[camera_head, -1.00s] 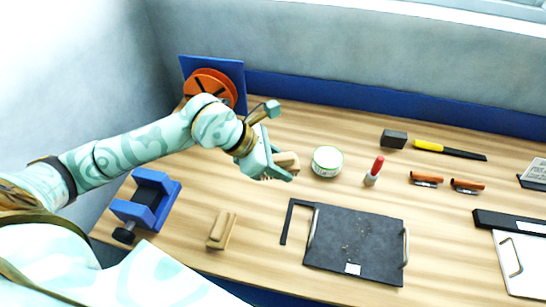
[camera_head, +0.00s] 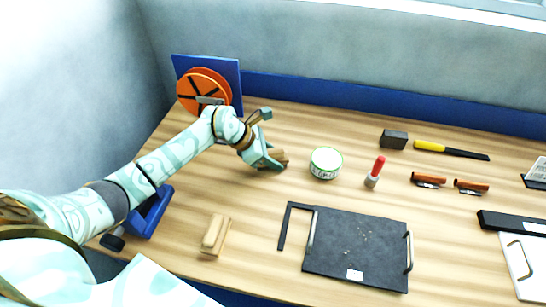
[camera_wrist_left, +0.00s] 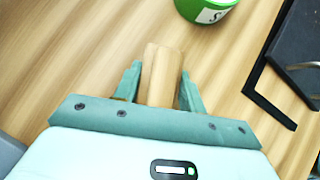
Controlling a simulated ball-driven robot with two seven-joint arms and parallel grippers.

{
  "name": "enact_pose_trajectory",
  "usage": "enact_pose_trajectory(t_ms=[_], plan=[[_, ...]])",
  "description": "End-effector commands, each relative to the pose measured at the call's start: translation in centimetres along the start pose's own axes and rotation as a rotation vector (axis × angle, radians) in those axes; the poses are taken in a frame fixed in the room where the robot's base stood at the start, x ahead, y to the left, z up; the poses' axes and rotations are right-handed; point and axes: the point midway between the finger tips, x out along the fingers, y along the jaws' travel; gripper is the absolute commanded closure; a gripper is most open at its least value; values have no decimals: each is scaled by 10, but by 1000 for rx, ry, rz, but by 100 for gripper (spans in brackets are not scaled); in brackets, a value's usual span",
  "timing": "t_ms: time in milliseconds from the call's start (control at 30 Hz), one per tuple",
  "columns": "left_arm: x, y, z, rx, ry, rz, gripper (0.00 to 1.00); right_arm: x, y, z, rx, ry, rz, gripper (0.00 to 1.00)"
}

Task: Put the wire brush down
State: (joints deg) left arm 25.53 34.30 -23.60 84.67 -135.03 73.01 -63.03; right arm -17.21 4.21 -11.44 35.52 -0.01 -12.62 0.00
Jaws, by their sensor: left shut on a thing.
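My left gripper (camera_head: 270,161) is over the back left part of the bench, left of the white and green tin. It is shut on the wire brush (camera_head: 280,158), of which only a piece of wooden body shows past the jaws. In the left wrist view the pale wooden brush (camera_wrist_left: 161,75) sits between the two fingers (camera_wrist_left: 160,88). Its bristles are hidden, and I cannot tell whether it touches the bench top (camera_head: 255,205). My right gripper is not in view.
The round tin (camera_head: 325,163) stands close on the right. A wooden block-like brush (camera_head: 216,235) lies nearer the front. A dark tray (camera_head: 355,245) and black square (camera_head: 283,228) lie front right. An orange wheel (camera_head: 203,92) and blue vise (camera_head: 150,213) stand left.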

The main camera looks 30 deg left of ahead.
Motion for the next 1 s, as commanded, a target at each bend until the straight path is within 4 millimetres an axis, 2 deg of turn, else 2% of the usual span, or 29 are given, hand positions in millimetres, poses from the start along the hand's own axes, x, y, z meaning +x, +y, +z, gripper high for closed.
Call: enact_pose_trajectory(t_ms=[300, 333, 400, 633, 767, 1000], plan=[[2, 0, -2, 1, 0, 1, 96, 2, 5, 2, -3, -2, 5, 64], [2, 0, -2, 0, 0, 0, 54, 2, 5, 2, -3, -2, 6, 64], [2, 0, -1, 0, 0, 0, 38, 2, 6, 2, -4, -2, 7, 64], [1, -1, -1, 0, 0, -2, 38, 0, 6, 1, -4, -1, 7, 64], [-11, 0, 0, 3, 2, 1, 38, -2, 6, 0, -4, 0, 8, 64], [-47, 0, -43, -1, 7, 0, 38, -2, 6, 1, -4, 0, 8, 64]])
